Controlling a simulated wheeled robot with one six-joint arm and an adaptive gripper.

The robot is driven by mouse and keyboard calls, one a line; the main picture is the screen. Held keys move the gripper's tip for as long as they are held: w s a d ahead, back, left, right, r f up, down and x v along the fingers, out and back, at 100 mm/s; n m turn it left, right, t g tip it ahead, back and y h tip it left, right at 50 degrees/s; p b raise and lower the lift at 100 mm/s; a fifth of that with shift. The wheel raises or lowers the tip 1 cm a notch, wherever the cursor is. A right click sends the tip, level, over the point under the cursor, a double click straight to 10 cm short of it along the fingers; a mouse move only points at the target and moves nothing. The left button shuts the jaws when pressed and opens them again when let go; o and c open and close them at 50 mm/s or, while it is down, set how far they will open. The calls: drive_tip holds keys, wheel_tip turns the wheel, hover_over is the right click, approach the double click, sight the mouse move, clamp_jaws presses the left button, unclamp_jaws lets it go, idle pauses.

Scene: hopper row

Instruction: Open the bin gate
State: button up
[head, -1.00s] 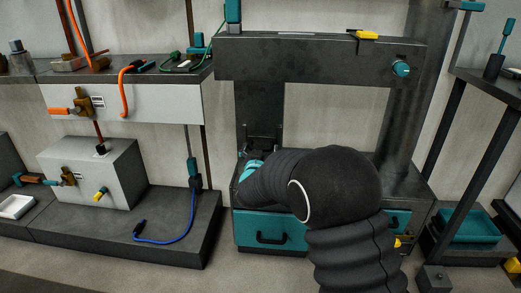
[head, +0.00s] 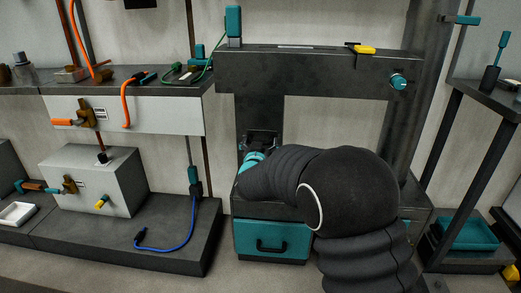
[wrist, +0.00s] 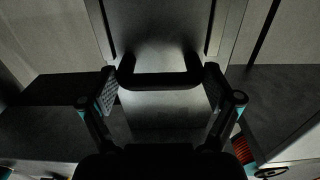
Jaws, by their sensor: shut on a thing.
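The bin gate (wrist: 160,35) is a dark, smooth plate between two side rails in the wrist view. A black bar handle (wrist: 160,82) crosses it. My gripper (wrist: 160,88) is shut on this handle, with one finger at each end of the bar. In the head view my gripper (head: 262,140) is small and dark in front of the column on the left of the machine frame. My black sleeved arm hides the gate's lower part and much of the machine base, so how far the gate stands open cannot be told.
A teal drawer (head: 272,240) with a black handle sits low in the machine base. A dark beam (head: 310,70) with a teal knob (head: 398,81) runs above my arm. A grey bench with a white box (head: 92,180) stands left, a dark rack (head: 490,150) right.

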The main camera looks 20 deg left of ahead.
drive_tip(key=o, duration=1.3)
drive_tip(key=shift+f, duration=0.15)
drive_tip(key=v, duration=1.2)
drive_tip(key=shift+a+f, duration=0.1)
drive_tip(key=shift+f, duration=0.05)
